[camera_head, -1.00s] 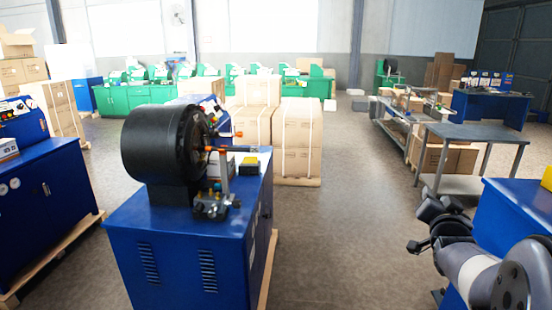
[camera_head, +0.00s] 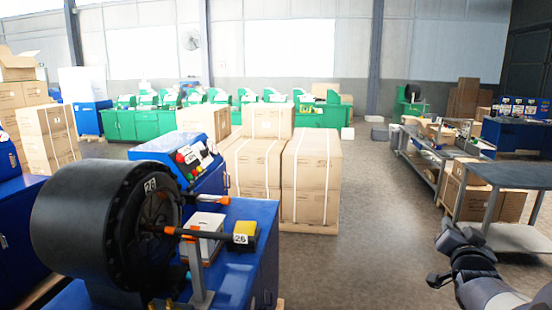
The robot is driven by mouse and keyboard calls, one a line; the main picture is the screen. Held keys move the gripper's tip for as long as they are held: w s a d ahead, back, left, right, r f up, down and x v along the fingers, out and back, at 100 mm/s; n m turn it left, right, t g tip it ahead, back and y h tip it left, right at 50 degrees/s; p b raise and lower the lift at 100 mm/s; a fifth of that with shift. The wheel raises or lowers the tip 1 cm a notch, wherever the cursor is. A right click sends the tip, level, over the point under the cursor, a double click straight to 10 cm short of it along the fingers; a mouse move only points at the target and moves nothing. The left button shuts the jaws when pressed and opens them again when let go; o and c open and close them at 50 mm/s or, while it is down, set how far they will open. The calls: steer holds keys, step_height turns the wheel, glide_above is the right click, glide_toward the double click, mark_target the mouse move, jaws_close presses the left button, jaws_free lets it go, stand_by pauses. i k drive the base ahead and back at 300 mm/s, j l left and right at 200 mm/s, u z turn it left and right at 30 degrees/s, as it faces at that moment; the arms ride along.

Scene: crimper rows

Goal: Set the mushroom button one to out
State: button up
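A blue control panel (camera_head: 205,168) with small coloured buttons stands on the blue crimper bench at left centre. A red button (camera_head: 182,158) and green ones show on its sloped face. They are too small to tell which is mushroom button one, or whether any is pressed in or out. My gripper (camera_head: 439,258) is at the lower right, well apart from the panel, with nothing seen held in it. Its fingers are dark and small, and their opening is unclear.
Strapped cartons (camera_head: 311,180) stand behind. A grey table (camera_head: 510,173) is at right. Open floor (camera_head: 375,220) lies between.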

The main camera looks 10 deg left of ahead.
mark_target(181, 158)
steer(key=i+l+u, duration=0.1)
steer(key=i+u, duration=0.3)
steer(key=i+l+u, duration=0.4)
steer(key=i, duration=0.2)
steer(key=i+l+u, duration=0.65)
steer(key=u, duration=0.2)
steer(key=i+l+u, duration=0.15)
steer(key=l+u, duration=0.25)
steer(key=i+l+u, duration=0.15)
steer(key=u, duration=0.3)
steer(key=l+u, duration=0.4)
steer(key=i+l, duration=0.05)
steer(key=l, duration=0.05)
